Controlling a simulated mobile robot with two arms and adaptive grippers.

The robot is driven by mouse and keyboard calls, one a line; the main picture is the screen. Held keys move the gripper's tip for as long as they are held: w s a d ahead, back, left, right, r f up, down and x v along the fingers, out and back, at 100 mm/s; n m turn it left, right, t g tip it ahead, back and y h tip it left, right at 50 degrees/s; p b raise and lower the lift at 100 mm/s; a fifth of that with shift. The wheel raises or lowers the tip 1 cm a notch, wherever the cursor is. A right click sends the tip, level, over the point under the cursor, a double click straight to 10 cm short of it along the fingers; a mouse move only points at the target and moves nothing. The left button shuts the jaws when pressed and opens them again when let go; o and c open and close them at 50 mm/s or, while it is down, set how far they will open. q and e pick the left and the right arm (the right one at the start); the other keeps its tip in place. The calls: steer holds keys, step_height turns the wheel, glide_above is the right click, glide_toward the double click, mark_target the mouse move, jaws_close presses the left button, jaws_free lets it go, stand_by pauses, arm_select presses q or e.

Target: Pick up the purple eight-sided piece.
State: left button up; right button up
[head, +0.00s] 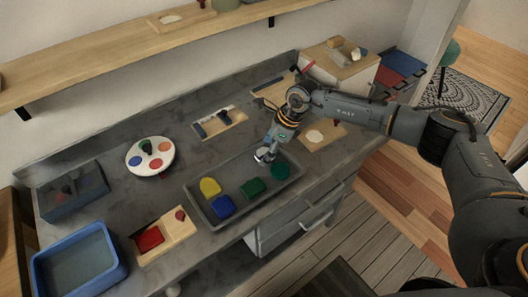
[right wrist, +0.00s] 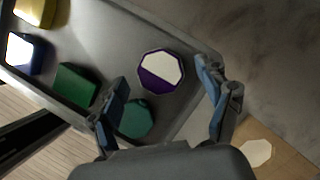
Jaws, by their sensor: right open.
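The purple eight-sided piece (right wrist: 161,72) lies in the grey tray (right wrist: 190,95), near one end wall. Its top looks part white and part purple in the right wrist view. My right gripper (right wrist: 162,78) is open and empty, with its fingers on either side of the piece in that view. I cannot tell how far above it they are. In the head view my right gripper (head: 264,154) is over the far part of the tray (head: 234,178) and hides the piece. My left gripper is not in view.
The tray also holds a yellow piece (head: 210,187), a blue piece (head: 223,207), a green piece (head: 253,187) and a dark green piece (head: 280,171) close to my right gripper. A blue bin (head: 78,262) and a round palette (head: 150,157) stand left.

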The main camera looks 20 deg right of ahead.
steer(key=shift+a+f, duration=0.1)
steer(key=shift+f, duration=0.2)
steer(key=c, duration=1.3)
steer(key=shift+r, duration=0.15)
